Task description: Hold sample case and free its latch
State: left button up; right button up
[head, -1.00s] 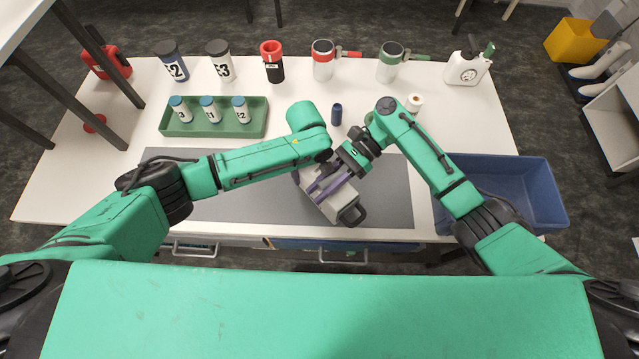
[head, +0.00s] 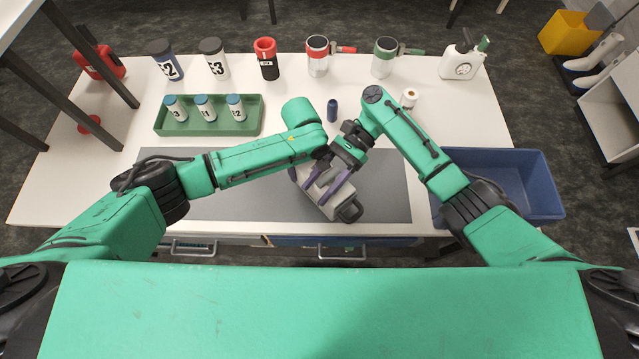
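The sample case (head: 326,202), a light grey box with a dark handle (head: 351,212) at its front right corner, sits turned at an angle on the grey mat. My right gripper (head: 323,186) is above the case, its two purple fingers apart and pointing down towards the case top. I cannot tell whether they touch it. My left arm reaches in from the left to the back left of the case. The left gripper is mostly hidden under its own wrist, so its hold on the case cannot be made out. The latch is not clearly visible.
The grey mat (head: 230,205) is clear on both sides of the case. A small dark blue cylinder (head: 332,111) stands behind it. A green tray (head: 240,128) with vials is at back left, a blue bin (head: 515,185) at right. Jars and mugs line the back edge.

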aim_at(336, 167)
jog(key=v, duration=0.7)
jog(key=shift+w+d, duration=0.2)
jog(key=shift+r, duration=0.1)
pick_arm(q)
jog(key=o, duration=1.5)
jog(key=shift+c, duration=0.2)
jog(key=shift+r, duration=0.15)
